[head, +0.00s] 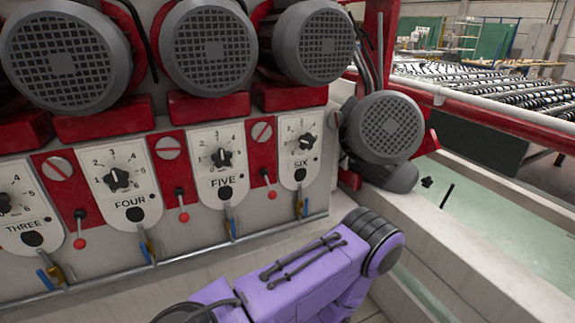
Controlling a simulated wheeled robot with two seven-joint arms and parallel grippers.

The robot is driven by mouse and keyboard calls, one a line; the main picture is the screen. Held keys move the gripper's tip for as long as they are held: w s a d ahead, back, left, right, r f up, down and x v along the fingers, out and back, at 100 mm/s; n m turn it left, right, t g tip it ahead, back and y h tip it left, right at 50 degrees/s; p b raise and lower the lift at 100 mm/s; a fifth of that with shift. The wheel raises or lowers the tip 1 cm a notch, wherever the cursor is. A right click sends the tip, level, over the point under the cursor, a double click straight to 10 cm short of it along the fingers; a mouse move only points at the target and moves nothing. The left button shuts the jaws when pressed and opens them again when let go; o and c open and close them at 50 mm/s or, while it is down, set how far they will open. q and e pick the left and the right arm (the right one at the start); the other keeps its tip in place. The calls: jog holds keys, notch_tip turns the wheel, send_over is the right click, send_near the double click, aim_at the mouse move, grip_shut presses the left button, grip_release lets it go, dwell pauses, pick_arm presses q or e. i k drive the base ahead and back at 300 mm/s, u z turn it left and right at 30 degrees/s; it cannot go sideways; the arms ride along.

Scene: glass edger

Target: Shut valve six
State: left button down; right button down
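The plate labelled SIX (300,158) is on the right of the machine's front panel, with a black dial knob and a round black spot below it. Under it, a small valve with a blue lever and brass-coloured body (300,209) sits on a thin pipe just above the grey rail. Its blue lever looks roughly upright, but it is too small to tell the exact angle. A purple arm link of mine crosses the lower middle, below and in front of this valve. Neither of my grippers shows in this view.
Similar valves sit under plates FIVE (222,170), FOUR (122,188) and THREE (22,222). Red-knobbed toggles (271,193) stand between plates. Large grey motors (388,127) project above and right. A pale trough (470,205) lies at right, with a roller conveyor (490,88) behind.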

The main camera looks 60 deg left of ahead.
aim_at(303, 211)
jog(key=u, duration=0.85)
jog(key=i, duration=0.95)
jog(key=u, duration=0.8)
